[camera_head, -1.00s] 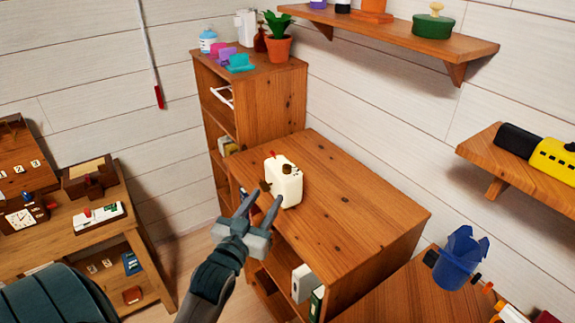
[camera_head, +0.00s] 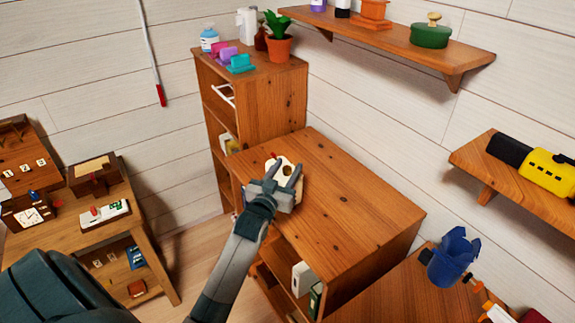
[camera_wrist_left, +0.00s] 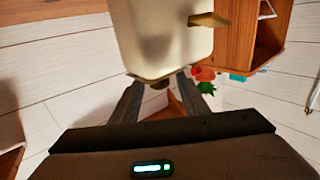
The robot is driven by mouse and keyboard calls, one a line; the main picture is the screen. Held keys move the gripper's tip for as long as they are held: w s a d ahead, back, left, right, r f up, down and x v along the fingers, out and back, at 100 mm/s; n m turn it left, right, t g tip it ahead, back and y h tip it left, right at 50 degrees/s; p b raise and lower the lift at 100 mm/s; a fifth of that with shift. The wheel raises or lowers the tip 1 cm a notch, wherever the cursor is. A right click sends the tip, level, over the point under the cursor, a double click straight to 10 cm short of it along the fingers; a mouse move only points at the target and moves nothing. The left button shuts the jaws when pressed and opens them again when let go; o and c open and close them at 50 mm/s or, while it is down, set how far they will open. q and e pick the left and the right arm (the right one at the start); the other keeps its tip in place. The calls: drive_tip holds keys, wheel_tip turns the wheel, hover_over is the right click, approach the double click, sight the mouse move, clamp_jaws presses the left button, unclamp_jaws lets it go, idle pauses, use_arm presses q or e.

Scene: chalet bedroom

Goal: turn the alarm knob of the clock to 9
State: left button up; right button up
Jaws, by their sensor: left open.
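The cream-coloured clock (camera_head: 287,165) stands on top of the wooden cabinet at the middle of the head view. My left gripper (camera_head: 283,173) is over its near side and covers much of it. In the left wrist view, the clock (camera_wrist_left: 165,35) fills the upper middle, with a brass-coloured piece (camera_wrist_left: 208,20) sticking out of one side. A small dark knob (camera_wrist_left: 158,85) shows at the clock's edge, between the open fingers of my left gripper (camera_wrist_left: 163,97). I cannot tell whether the fingers touch it. No dial numbers can be read. My right gripper is out of view.
The cabinet top (camera_head: 355,200) is clear to the right of the clock. A taller shelf unit (camera_head: 280,90) with a potted plant (camera_head: 278,42) stands behind. A desk (camera_head: 140,215) holds small items at left.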

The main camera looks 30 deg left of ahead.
use_arm(q)
drive_tip(key=shift+w, duration=0.3)
drive_tip(key=shift+c, duration=0.3)
clamp_jaws()
